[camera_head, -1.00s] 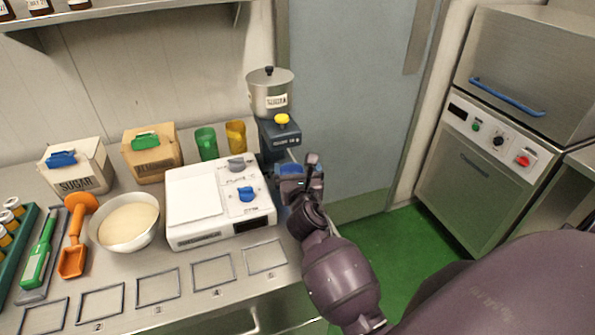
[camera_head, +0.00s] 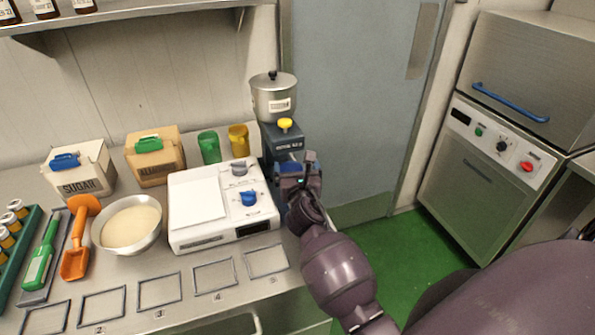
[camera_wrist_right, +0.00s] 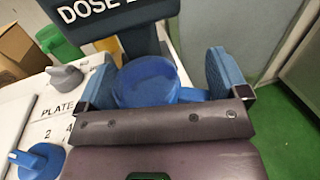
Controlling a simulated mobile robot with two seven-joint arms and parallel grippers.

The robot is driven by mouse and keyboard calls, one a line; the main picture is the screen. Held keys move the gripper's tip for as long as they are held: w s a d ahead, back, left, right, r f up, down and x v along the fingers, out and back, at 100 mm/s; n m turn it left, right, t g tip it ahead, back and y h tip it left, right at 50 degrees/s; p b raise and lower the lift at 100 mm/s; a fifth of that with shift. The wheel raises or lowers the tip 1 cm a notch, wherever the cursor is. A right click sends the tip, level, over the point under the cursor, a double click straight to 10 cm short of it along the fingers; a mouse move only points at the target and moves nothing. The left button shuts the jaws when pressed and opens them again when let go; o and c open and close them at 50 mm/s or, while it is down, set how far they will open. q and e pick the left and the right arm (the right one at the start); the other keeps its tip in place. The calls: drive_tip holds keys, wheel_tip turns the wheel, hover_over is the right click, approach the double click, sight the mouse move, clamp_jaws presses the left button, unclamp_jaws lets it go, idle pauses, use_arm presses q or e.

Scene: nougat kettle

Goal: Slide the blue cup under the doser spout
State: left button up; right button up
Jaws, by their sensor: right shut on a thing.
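The blue cup (camera_wrist_right: 148,82) is in the right wrist view, seen from above, between the blue-padded fingers of my right gripper (camera_wrist_right: 165,82). The left finger is close against it; a blue part of the cup reaches toward the right finger. In the head view my right gripper (camera_head: 297,178) is at the front of the doser (camera_head: 285,142), low, and mostly hides the cup. The dark doser body with its "DOSE" label is just beyond the cup in the wrist view. The spout itself is hidden, so the cup's exact alignment cannot be told. My left gripper is out of view.
A white bowl (camera_head: 129,246) is further left. The counter ends just right of the doser.

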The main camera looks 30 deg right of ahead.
sight(292, 162)
drive_tip(key=shift+w+d, duration=0.15)
drive_tip(key=shift+w, duration=0.45)
drive_tip(key=shift+w, duration=0.35)
drive_tip(key=shift+x, duration=1.05)
drive_tip(key=shift+w, duration=0.4)
drive_tip(key=shift+w, duration=0.45)
drive_tip(key=o, duration=0.6)
drive_tip(key=shift+c, duration=0.2)
drive_tip(key=shift+s, duration=0.1)
